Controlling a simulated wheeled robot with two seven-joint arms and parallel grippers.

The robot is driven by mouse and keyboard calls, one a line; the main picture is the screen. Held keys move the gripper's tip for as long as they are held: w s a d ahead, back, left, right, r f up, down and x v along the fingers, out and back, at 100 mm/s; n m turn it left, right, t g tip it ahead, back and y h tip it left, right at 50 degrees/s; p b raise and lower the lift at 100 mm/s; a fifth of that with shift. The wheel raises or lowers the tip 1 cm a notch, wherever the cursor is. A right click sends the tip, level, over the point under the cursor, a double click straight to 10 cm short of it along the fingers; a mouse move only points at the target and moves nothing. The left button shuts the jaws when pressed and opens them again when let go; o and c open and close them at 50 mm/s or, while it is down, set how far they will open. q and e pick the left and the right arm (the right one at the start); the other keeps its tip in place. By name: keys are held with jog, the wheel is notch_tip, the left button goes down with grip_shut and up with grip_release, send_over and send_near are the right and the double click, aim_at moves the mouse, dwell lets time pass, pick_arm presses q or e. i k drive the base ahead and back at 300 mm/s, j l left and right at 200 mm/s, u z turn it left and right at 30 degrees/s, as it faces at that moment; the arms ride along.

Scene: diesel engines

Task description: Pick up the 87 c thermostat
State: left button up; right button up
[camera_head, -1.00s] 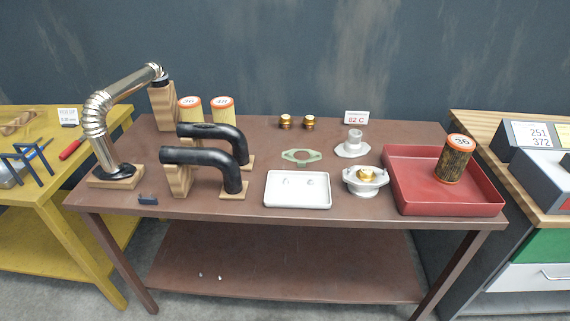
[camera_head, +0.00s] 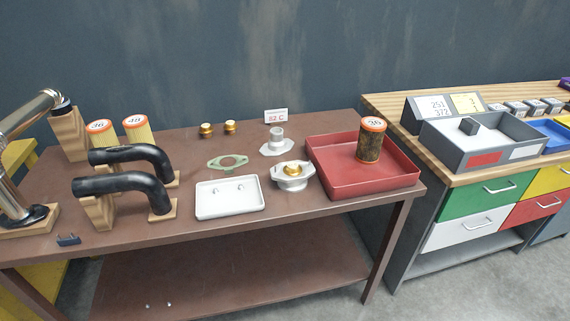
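Two small brass thermostats stand side by side at the back of the brown table (camera_head: 170,235): a left one (camera_head: 206,130) and a right one (camera_head: 230,127). A third brass piece (camera_head: 292,168) sits in a pale metal housing (camera_head: 291,183) near the front. No marking on any of them is legible, so I cannot tell which is 87 C. A sign (camera_head: 276,116) behind them reads 82 C. Neither of my grippers is in view.
A housing cover (camera_head: 276,142), a green gasket (camera_head: 227,162) and a white tray (camera_head: 230,209) lie mid-table. A red tray (camera_head: 370,188) holds an oil filter (camera_head: 371,143). Black hoses (camera_head: 125,186) stand at left. A workbench (camera_head: 385,101) with drawers adjoins at right.

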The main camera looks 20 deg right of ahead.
aim_at(292, 169)
jog(key=i+l+z, duration=0.15)
jog(key=i+l, duration=0.8)
